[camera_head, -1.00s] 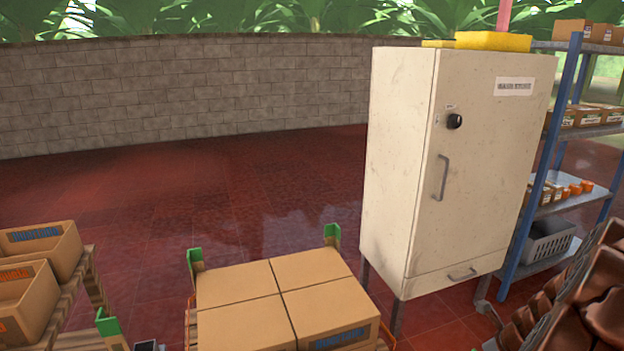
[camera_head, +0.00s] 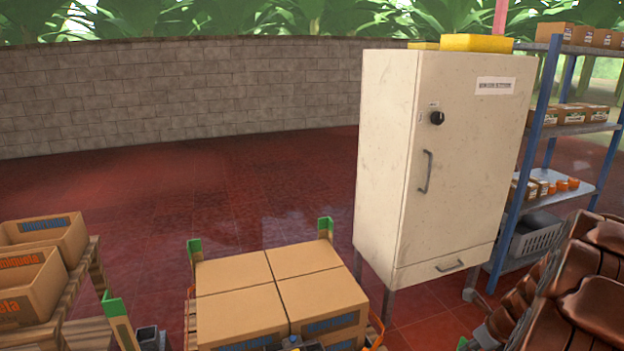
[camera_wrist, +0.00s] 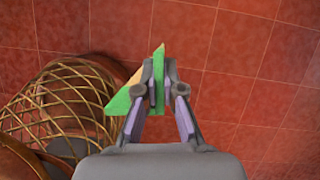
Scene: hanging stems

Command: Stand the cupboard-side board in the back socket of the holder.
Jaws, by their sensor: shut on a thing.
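In the wrist view my gripper (camera_wrist: 158,72) is shut on an angled board (camera_wrist: 120,103) with a green end and a pale wood-coloured edge. The board is seen nearly end-on, over red floor tiles, so its length is hidden. In the head view, similar green-topped boards stand at the left (camera_head: 195,248) and right (camera_head: 325,228) back corners of the carton stack, and another (camera_head: 113,308) stands at the left front. A dark, open-topped piece (camera_head: 148,335) beside that front board may be part of the holder; I cannot tell. The held board is not clearly visible there.
Cartons (camera_head: 275,290) fill the bottom middle. Open boxes (camera_head: 40,255) sit on a pallet at left. A white cupboard (camera_head: 430,165) and a blue-framed shelf (camera_head: 540,150) stand at right, with brown stacked forms (camera_head: 590,280) in front. A wire basket (camera_wrist: 65,100) lies left of my gripper.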

